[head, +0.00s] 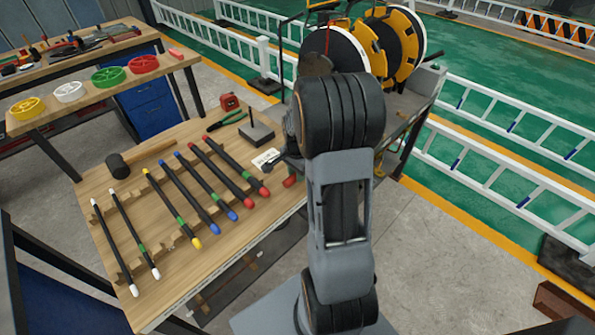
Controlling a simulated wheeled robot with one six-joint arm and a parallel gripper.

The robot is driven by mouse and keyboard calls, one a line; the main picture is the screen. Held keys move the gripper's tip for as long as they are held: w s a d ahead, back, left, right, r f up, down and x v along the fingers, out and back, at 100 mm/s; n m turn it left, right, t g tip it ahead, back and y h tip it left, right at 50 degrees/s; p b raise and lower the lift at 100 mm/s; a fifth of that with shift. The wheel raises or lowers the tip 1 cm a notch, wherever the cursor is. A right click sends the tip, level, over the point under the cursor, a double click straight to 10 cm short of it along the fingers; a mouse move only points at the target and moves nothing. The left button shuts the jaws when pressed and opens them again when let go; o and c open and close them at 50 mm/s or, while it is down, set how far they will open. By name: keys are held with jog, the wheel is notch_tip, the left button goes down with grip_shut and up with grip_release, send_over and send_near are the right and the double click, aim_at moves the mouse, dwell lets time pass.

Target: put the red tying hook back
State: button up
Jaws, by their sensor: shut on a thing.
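My gripper (277,164) shows only in part, low over the right edge of the near wooden table, beside my forearm. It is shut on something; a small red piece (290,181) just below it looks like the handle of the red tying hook. The hook's metal part is hidden or too small to tell. A dark block with an upright post (256,134) stands on the table behind the gripper. A white card with marks (265,159) lies right next to the gripper.
Several black bars with coloured ends (180,192) lie across the wooden table (100,192). A mallet (118,166), green-handled pliers (226,120) and a red tape measure (230,101) lie further back. Cable reels (335,50) stand on a cart behind my arm.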

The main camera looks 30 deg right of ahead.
jog(key=shift+f+b, duration=0.45)
jog(key=shift+f, duration=0.15)
jog(key=o, duration=1)
notch_tip(320, 180, up, 14)
dwell(0.4)
jog(key=s+a+n+t, duration=0.3)
jog(key=s+a+n, duration=0.8)
jog(key=a+n, duration=0.5)
jog(key=shift+s+a+r+t, duration=0.2)
jog(key=shift+s+r+t, duration=0.05)
jog(key=shift+r+t, duration=0.15)
